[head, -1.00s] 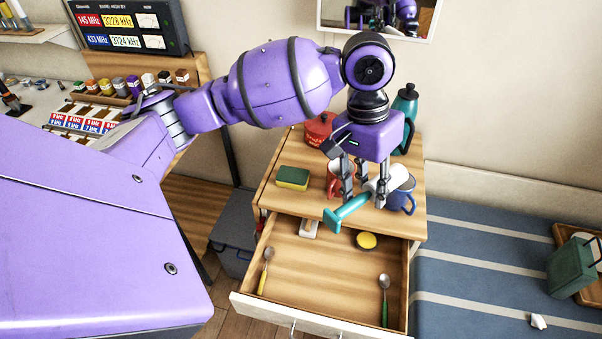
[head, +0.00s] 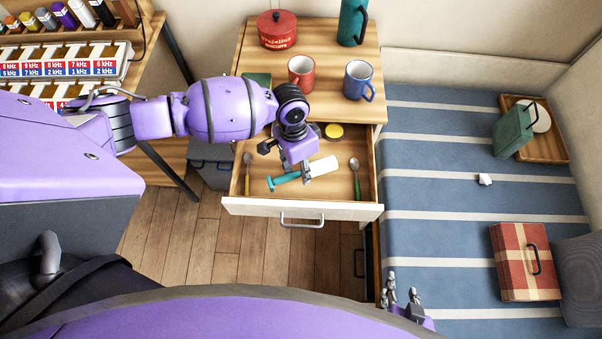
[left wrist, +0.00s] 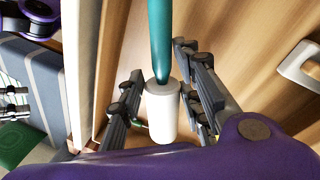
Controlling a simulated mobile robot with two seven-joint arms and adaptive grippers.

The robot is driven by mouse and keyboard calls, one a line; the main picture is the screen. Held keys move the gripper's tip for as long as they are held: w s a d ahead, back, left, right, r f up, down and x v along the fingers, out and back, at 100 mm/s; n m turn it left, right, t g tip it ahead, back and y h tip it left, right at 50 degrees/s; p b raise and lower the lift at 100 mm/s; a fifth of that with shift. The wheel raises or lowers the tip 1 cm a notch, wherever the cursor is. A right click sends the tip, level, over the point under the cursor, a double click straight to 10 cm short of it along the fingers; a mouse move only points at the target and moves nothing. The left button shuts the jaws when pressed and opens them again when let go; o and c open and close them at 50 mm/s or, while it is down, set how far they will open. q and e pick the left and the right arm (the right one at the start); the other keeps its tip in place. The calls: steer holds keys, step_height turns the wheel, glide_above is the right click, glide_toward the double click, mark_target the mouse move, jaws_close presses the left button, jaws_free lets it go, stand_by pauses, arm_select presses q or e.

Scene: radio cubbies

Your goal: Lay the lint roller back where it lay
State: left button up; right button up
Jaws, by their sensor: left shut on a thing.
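The lint roller has a white roll (head: 323,166) and a teal handle (head: 285,179). My left gripper (head: 306,172) is shut on it, inside or just over the open drawer (head: 300,207). The handle points left in the head view. I cannot tell whether the roller touches the drawer floor. In the left wrist view the white roll (left wrist: 161,112) sits between the two fingers, with the teal handle (left wrist: 160,40) running up the picture. My right gripper (head: 401,293) is low at the right, with its fingers apart and empty.
The drawer also holds a yellow-handled spoon (head: 247,175), a green-handled spoon (head: 355,178) and a yellow round thing (head: 334,131). A red mug (head: 301,73), a blue mug (head: 359,80), a red pot (head: 277,30) and a teal bottle (head: 352,22) stand on the cabinet top.

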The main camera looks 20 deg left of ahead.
mark_target(301, 181)
arm_select(q)
steer(key=shift+f, duration=1.75)
steer(key=shift+f, duration=0.1)
steer(key=shift+f, duration=0.15)
steer(key=o, duration=1)
steer(key=r, duration=0.4)
steer(key=w+a+r, duration=0.1)
steer(key=r, duration=0.7)
steer(key=shift+w+a+r, duration=0.15)
steer(key=shift+w+a, duration=0.1)
steer(key=shift+a, duration=0.1)
